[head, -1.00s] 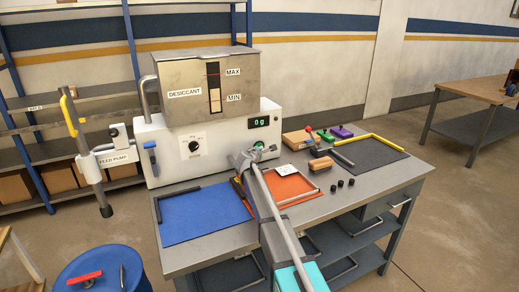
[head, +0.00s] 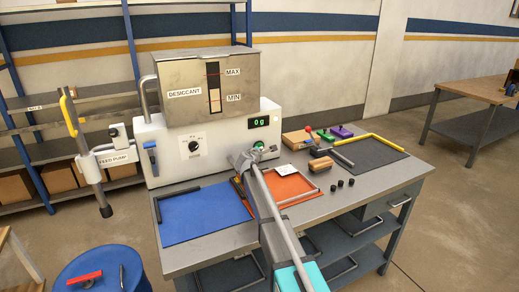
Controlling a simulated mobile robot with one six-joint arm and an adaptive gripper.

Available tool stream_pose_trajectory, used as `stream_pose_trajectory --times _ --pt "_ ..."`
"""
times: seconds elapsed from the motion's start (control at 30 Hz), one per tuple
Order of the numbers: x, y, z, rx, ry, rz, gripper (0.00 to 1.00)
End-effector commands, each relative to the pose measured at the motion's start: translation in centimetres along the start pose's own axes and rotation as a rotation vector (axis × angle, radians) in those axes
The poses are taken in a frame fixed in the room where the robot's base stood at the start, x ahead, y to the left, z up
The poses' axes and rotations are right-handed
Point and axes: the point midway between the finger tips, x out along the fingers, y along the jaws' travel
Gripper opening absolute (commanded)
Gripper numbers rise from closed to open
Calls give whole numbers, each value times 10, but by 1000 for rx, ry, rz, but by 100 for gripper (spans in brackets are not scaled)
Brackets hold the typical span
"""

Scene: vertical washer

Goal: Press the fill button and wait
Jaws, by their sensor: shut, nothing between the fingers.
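The fill button (head: 259,146) is a small green-lit button on the front of the white machine, below the display (head: 259,122), which reads 0 g. My gripper (head: 254,152) is shut and empty, with its tip right at the button. Whether it touches the button cannot be told, as the gripper partly hides that spot. The metal desiccant hopper (head: 180,110) with MAX and MIN marks on its level window (head: 214,88) sits on top of the machine. A dial (head: 194,146) is left of the button.
A blue mat (head: 200,217) and an orange tray (head: 290,185) lie on the bench before the machine. A dark mat (head: 375,153), small black knobs and coloured blocks are to the right.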

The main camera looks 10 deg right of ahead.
Motion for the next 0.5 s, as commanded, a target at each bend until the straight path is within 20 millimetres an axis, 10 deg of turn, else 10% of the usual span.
stream_pose_trajectory --times 0.5 --pt "-7 -6 5 0 0 0 0"
